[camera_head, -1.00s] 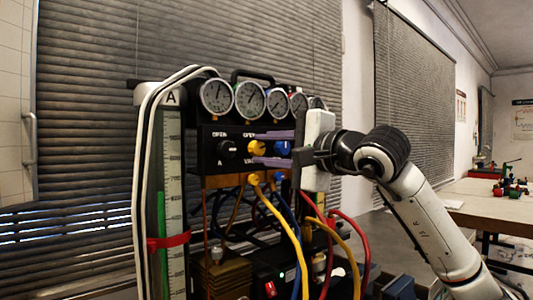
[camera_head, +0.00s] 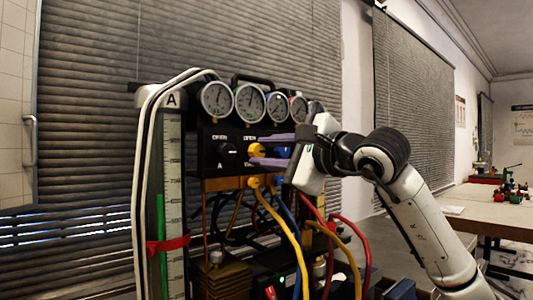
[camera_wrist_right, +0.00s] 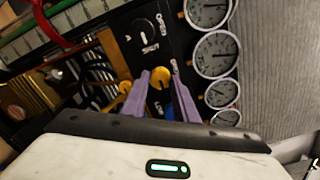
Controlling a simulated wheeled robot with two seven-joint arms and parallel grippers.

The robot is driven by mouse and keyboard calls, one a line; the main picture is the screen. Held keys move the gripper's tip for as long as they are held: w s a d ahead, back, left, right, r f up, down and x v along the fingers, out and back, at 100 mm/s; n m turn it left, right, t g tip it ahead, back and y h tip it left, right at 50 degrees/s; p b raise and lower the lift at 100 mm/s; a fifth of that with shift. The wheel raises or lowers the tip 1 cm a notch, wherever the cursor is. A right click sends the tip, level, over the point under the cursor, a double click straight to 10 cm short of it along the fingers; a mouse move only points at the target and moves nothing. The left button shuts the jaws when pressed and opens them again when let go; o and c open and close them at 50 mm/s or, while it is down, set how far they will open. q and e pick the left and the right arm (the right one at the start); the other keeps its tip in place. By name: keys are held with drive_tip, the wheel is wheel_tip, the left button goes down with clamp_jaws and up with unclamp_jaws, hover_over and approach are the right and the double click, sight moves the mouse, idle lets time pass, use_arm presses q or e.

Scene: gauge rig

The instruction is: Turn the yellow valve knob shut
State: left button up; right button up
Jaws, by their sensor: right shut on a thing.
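The yellow valve knob (camera_head: 255,149) sits on the front of the black panel (camera_head: 209,160), right of a black knob (camera_head: 229,151). My right gripper (camera_head: 258,150) reaches in from the right, its purple fingers above and below the yellow knob. It is shut on the knob, and its body is tilted. In the right wrist view the yellow knob (camera_wrist_right: 160,79) shows between the tips of the two purple fingers (camera_wrist_right: 160,75). The fingers hide part of the knob and its label. My left gripper is not in view.
Several round gauges (camera_head: 250,102) stand in a row just above the panel. A blue knob (camera_wrist_right: 169,112) lies close to the fingers. Yellow, blue and red hoses (camera_head: 290,232) hang below. A scale column (camera_head: 172,190) stands at the left, a table (camera_head: 490,205) far right.

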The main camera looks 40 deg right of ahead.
drive_tip(key=o, duration=1.1)
drive_tip(key=shift+c, duration=0.2)
drive_tip(key=s+b, duration=0.2)
drive_tip(key=s, duration=0.8)
drive_tip(key=shift+s+d, duration=0.2)
drive_tip(key=shift+d, duration=0.2)
